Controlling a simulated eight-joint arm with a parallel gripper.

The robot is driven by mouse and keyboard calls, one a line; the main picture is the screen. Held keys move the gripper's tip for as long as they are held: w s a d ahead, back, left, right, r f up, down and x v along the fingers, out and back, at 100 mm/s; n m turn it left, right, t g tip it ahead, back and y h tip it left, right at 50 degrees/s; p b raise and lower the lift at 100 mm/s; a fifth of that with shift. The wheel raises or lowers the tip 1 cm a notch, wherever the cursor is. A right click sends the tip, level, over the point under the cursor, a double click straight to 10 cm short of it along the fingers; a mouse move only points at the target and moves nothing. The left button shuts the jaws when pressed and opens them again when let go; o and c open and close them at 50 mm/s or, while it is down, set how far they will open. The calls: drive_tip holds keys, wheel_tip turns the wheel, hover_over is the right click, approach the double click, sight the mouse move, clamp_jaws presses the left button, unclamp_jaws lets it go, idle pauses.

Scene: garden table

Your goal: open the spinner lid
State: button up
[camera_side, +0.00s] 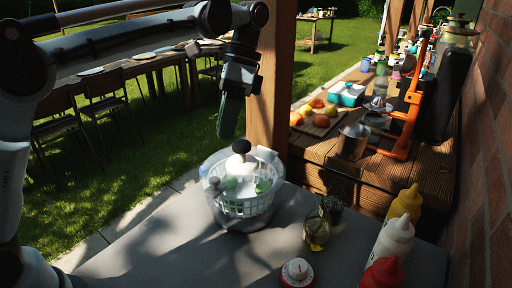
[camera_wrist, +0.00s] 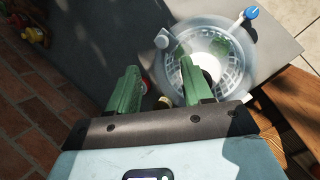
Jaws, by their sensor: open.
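The salad spinner (camera_side: 240,208) stands on the grey tabletop, a clear bowl with a white slotted basket and green leaves inside. Its see-through lid is hard to tell from the bowl; a black knob (camera_side: 241,146) on a white hub stands at its centre. My gripper (camera_side: 230,132) has green fingers pointing down, above and slightly left of the knob, apart from it. In the wrist view the fingers of my gripper (camera_wrist: 158,64) are spread and empty. The spinner (camera_wrist: 232,82) lies at upper right there, with one finger partly covering its middle and knob.
A small oil bottle (camera_side: 316,232), a red-and-white round item (camera_side: 297,272) and yellow, white and red squeeze bottles (camera_side: 392,243) stand right of the spinner. A wooden post (camera_side: 270,85) rises behind it. The tabletop left of the spinner is clear.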

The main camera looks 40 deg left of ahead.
drive_tip(key=shift+v, duration=2.8)
